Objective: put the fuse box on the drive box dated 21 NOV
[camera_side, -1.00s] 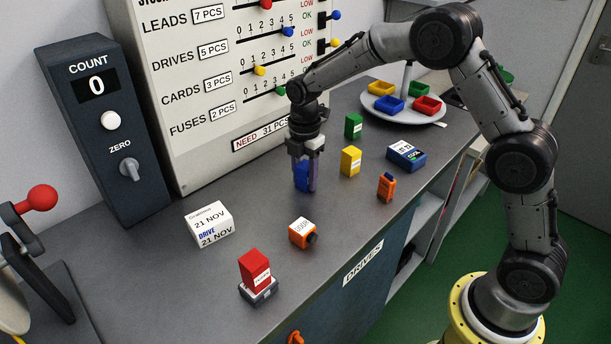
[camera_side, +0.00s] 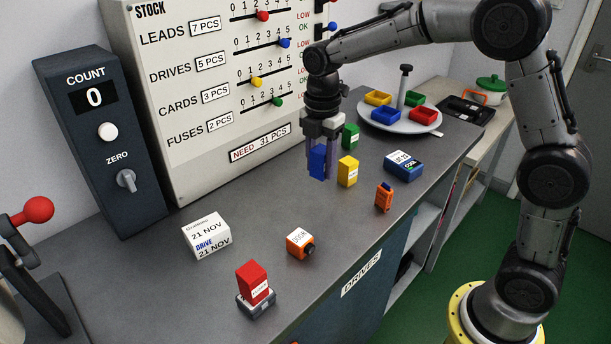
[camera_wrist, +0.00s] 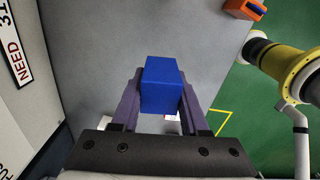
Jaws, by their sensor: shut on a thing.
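My gripper (camera_side: 321,176) points down over the middle of the bench, shut on a plain blue box (camera_side: 318,163). The blue box also shows between the two fingers in the wrist view (camera_wrist: 162,84); it appears to be held above the bench. The drive box (camera_side: 206,234), white and marked DRIVE and 21 NOV, lies on the bench at the left, apart from the gripper, with its top bare. Labels on the small boxes are too small to read, so I cannot tell by name which is the fuse box.
A yellow box (camera_side: 347,171) and a green box (camera_side: 350,136) stand close to the gripper. A red box (camera_side: 252,281) sits on a dark base at the front. An orange item (camera_side: 299,243) lies between gripper and drive box. The stock board (camera_side: 215,90) rises behind.

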